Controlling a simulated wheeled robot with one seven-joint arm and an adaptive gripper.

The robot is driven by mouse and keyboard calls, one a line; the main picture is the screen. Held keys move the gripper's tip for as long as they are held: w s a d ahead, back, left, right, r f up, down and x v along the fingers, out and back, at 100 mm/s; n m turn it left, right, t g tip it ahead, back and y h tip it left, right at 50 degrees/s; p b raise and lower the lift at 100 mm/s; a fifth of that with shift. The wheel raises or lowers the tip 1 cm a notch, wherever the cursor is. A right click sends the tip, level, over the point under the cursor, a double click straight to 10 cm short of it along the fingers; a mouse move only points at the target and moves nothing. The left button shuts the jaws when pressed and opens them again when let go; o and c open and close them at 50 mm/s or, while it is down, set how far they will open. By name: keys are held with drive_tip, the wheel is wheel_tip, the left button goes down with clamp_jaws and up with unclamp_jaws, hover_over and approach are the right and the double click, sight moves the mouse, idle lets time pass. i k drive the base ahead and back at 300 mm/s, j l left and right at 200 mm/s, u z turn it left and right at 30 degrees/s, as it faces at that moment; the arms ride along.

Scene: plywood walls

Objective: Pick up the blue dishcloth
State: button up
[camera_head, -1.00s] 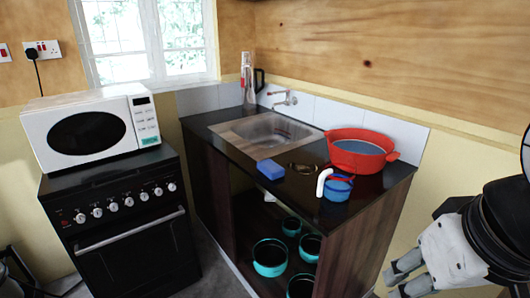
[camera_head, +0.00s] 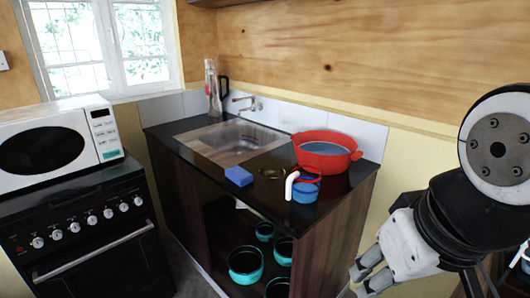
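The blue dishcloth (camera_head: 239,176) is a small, folded-looking blue block. It lies flat on the dark counter (camera_head: 266,206), near its front edge and just in front of the sink. My gripper (camera_head: 362,280) is at the lower right, in front of the counter's right end and well away from the dishcloth. Its two grey fingers point down and left, with a gap between them and nothing held. The dishcloth is in full view.
A red pot (camera_head: 326,153) and a blue mug (camera_head: 305,190) with a white handle stand right of the dishcloth. A dark round item (camera_head: 271,173) lies beside it. The sink (camera_head: 232,138) is behind. Several teal pots (camera_head: 246,265) sit on the shelf below. A stove (camera_head: 88,235) stands left.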

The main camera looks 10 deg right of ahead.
sight(241, 177)
drive_tip(key=i+j+z, duration=0.1)
drive_tip(key=i+j, duration=0.15)
drive_tip(key=i+j+z, duration=0.1)
drive_tip(key=j, duration=0.25)
drive_tip(key=i+j+z, duration=0.1)
drive_tip(key=i+j, duration=0.2)
drive_tip(key=i+j+z, duration=0.1)
drive_tip(key=j, duration=0.25)
drive_tip(key=i+j+z, duration=0.1)
drive_tip(key=i+j, duration=0.2)
drive_tip(key=i+j+z, duration=0.1)
drive_tip(key=j, duration=0.35)
drive_tip(key=i+j+z, duration=0.1)
drive_tip(key=i+j, duration=0.15)
drive_tip(key=j, duration=0.15)
